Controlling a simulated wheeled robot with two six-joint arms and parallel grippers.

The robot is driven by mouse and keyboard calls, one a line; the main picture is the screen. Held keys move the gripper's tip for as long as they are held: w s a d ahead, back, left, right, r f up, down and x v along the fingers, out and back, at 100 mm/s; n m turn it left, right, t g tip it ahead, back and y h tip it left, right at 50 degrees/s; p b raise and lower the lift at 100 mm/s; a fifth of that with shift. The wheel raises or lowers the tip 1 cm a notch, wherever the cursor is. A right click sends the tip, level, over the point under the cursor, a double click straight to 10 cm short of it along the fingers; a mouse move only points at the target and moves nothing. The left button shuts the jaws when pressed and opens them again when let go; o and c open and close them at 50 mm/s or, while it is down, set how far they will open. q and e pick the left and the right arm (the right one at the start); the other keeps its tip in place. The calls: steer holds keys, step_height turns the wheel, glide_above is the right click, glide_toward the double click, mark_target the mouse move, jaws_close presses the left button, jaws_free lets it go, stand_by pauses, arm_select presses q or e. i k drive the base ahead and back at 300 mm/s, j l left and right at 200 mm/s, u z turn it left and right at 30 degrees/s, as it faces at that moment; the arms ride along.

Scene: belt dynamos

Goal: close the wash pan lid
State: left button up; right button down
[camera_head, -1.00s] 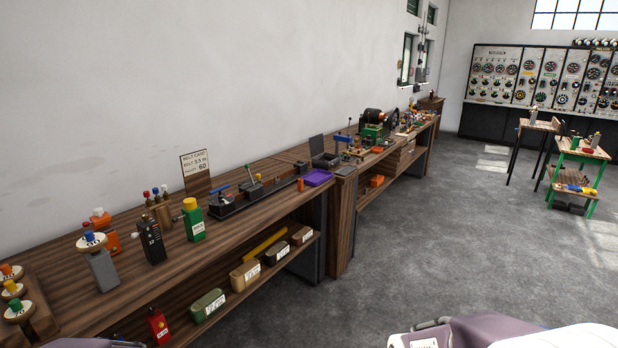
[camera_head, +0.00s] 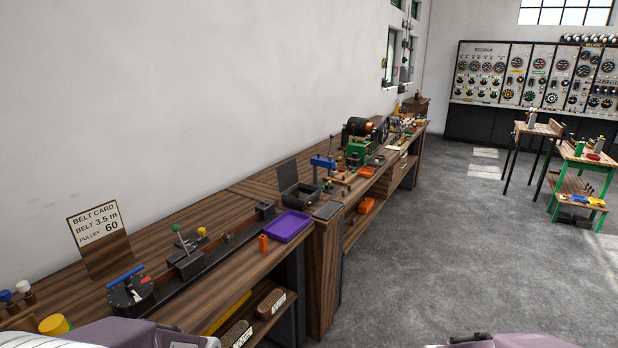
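A dark open box (camera_head: 307,196), which looks like the wash pan, stands on the long wooden bench right of the picture's middle-left. Its dark lid (camera_head: 288,173) stands raised at the back left of the box. The inside of the box is too small to make out. Parts of my arms show along the bottom edge, but neither gripper is in view.
A purple tray (camera_head: 287,227) and an orange cylinder (camera_head: 263,243) lie on the bench nearer to me. A blue-topped press (camera_head: 323,163) stands beyond the box. A belt card (camera_head: 97,226) stands at left. Open grey floor (camera_head: 430,240) lies right of the bench.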

mark_target(287, 175)
steer(key=i+l+u, duration=0.15)
steer(key=i+u, duration=0.3)
steer(key=i+l+u, duration=0.95)
steer(key=i, duration=0.1)
